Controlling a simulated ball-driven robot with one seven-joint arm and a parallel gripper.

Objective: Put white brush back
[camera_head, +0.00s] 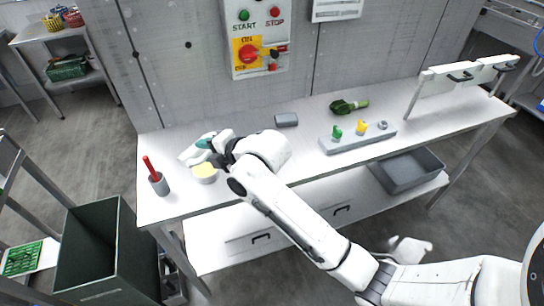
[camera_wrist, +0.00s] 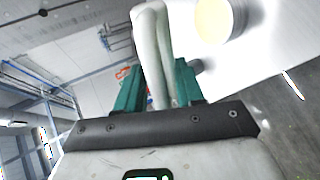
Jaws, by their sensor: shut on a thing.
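My gripper (camera_head: 204,144) is at the left end of the white table, with its teal fingers shut on a white brush (camera_head: 189,155). In the wrist view the white brush (camera_wrist: 151,50) lies between the two fingers (camera_wrist: 158,88) and reaches out past them. It is held tilted, above the table. A grey cup (camera_head: 160,187) with a red-handled brush (camera_head: 150,167) stands to the left of my gripper. A white round tub with a pale yellow top (camera_head: 205,172) stands just below my gripper in the picture; it also shows in the wrist view (camera_wrist: 214,20).
A grey tray (camera_head: 408,172) sits on the lower shelf. A dark green bin (camera_head: 107,250) stands at lower left.

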